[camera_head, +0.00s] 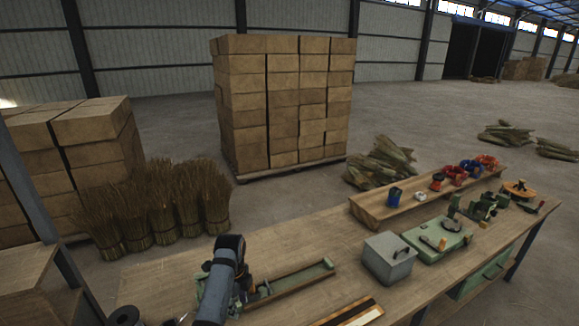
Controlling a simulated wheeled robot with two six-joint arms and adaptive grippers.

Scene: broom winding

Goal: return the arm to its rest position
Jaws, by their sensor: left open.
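My left arm (216,290) rises from the bottom edge, left of centre, over the near part of the wooden workbench (290,253). It bends at a dark joint, and my left gripper (242,287) is beyond it, small and partly hidden by the arm. The gripper is open, close to the left end of a long green tray-like fixture (290,280) on the bench. I cannot tell whether it touches the fixture. I see nothing held. My right gripper is not in view.
A grey metal box (388,259) and a green machine (437,239) stand on the bench to the right. A wooden rack (375,212) with small coloured items lies behind them. Straw bundles (163,212) and stacked boxes (283,105) stand on the floor beyond. The bench's left middle is clear.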

